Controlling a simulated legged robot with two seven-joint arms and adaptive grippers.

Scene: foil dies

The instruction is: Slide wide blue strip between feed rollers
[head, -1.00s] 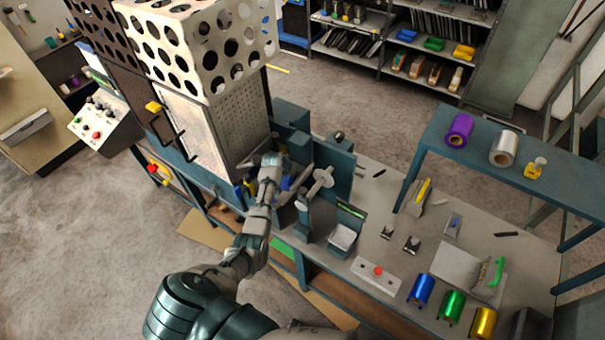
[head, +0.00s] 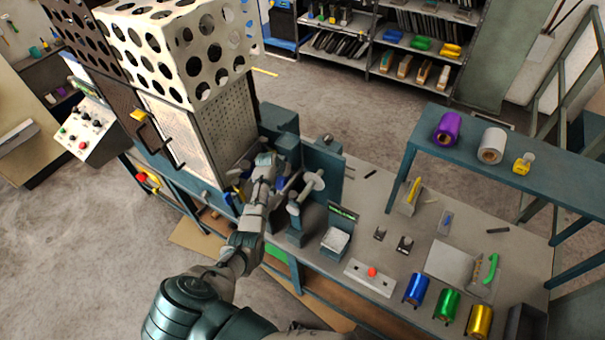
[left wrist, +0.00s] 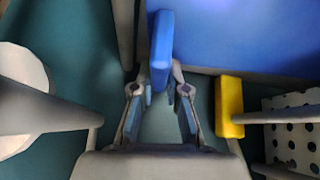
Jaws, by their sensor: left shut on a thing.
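My left gripper (head: 265,162) is at the machine's roller section, beside the perforated panel. In the left wrist view, my left gripper (left wrist: 160,95) has its fingertips on either side of the lower end of a thick blue tab (left wrist: 161,45) and is shut on it. A wide, flat blue sheet (left wrist: 240,38), which looks like the wide strip, spreads right behind the tab; whether they are joined cannot be told. The feed rollers are not clearly made out; grey rods and a pale disc (head: 313,182) stand right of the gripper. My right gripper is out of view.
A yellow block (left wrist: 229,106) on a rod is close right of the fingers in the left wrist view. Blue (head: 416,289), green (head: 447,305) and gold (head: 479,321) rolls lie on the bench, beside a red-button box (head: 371,277). A raised shelf (head: 400,180) stands behind.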

